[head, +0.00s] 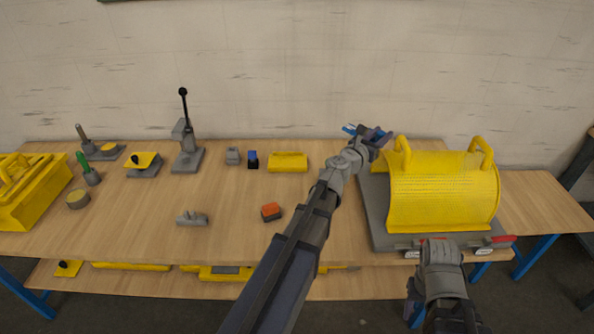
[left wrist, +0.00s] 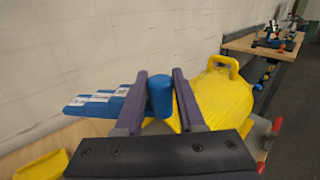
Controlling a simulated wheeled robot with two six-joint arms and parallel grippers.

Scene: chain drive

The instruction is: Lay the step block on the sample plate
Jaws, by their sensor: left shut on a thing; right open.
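My left gripper (head: 374,134) is above the back of the table, left of the large yellow cover. In the left wrist view its two fingers (left wrist: 160,100) are shut on an upright blue post (left wrist: 160,92). A blue stepped piece with white labels (left wrist: 98,101) shows to the left of the fingers and looks like the step block; the fingers hide where it joins the post. In the head view its blue end (head: 349,130) shows beside the gripper. My right gripper (head: 413,303) is open, low at the table's front edge, and partly hidden. I cannot tell which thing is the sample plate.
The yellow curved cover (head: 445,195) with two handles stands on a grey base (head: 380,225) at right. The table's middle is mostly clear.

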